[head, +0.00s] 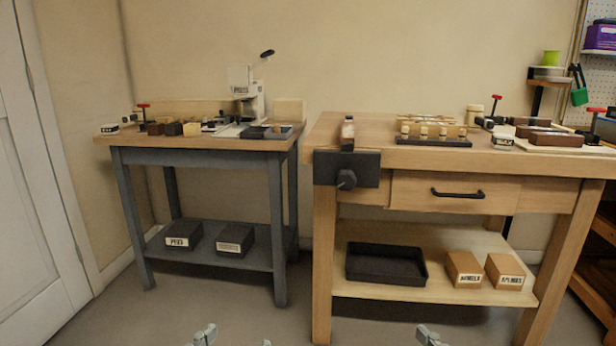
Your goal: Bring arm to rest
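My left gripper (235,340) shows only at the bottom edge of the head view, left of centre. Two grey tips stand apart there with bare floor between them, and nothing is seen held. My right gripper (430,337) shows at the bottom edge right of centre. Only one grey piece of it is in the picture, so its opening is hidden. Both grippers are low in front of the benches and appear apart from them. Most of both arms is out of view.
A grey-legged bench (190,157) stands left with tools and a press (246,95). A wooden workbench (370,153) stands right, with a dark vise (328,170), a drawer (490,194) and a lower shelf holding a black tray (386,279) and labelled boxes. Floor (180,310) in front is clear.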

